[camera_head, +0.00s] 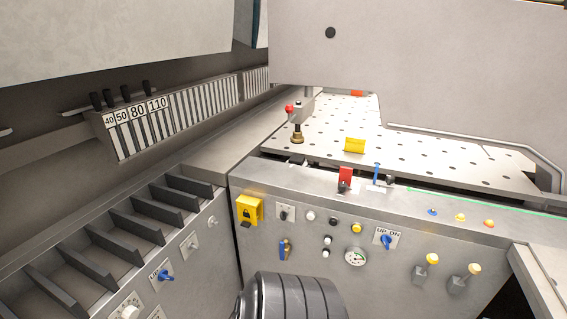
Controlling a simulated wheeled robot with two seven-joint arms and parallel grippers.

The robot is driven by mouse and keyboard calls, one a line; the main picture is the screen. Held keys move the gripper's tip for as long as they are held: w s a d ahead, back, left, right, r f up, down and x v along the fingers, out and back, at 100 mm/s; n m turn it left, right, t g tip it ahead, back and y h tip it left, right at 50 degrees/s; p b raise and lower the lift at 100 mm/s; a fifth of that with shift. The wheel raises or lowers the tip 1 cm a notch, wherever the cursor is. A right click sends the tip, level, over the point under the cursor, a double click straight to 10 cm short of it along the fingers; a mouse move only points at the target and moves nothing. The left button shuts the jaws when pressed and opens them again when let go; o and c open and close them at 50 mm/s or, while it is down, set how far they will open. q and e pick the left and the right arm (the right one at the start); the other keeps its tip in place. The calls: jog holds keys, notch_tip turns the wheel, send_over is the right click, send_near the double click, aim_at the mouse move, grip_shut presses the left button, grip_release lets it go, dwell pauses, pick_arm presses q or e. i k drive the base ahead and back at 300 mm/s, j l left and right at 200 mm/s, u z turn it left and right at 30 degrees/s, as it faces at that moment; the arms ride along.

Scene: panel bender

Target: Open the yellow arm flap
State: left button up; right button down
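A small yellow flap (354,145) stands on the perforated table, close to its front edge; it looks raised and tilted, but its hinge is too small to make out. A yellow box with a lock symbol (248,208) is fixed at the left end of the front control panel. I cannot tell for certain which of these yellow parts is the arm flap. Neither of my grippers shows in the head view. A dark grey rounded part, likely one of my arm links, rises at the bottom middle, apart from both yellow parts in the picture.
The perforated table (420,150) carries a red-knobbed clamp (297,122). A red part (345,178) and a blue lever (377,172) stand at the panel's top edge. The control panel (330,285) holds several knobs and a gauge (355,257). Slotted racks (120,240) lie left.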

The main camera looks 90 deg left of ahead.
aim_at(247, 215)
jog(key=u, duration=3)
jog(key=i+j+u, duration=0.1)
